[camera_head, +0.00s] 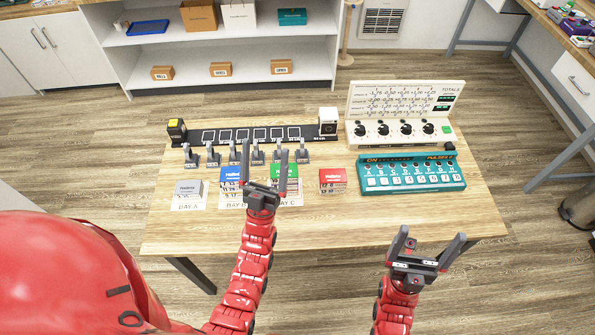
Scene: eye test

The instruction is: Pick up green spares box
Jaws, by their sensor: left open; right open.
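A small green-topped box (291,171) stands on the wooden table, above the DAY C label, and is partly hidden by my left gripper. My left gripper (264,153) is open, with its fingers over the row of small boxes. Its right finger overlaps the green box in the picture; I cannot tell whether they touch. Nothing shows held between the fingers. My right gripper (432,235) is open and empty at the table's front right edge. The lettering on the green box is too small to read surely.
A grey box (188,188), a blue box (230,175) and a red box (333,180) stand in the same row. Behind are several small levers and a black strip (208,136). A teal button panel (412,173) is at right. A teal box (292,17) sits on the shelf.

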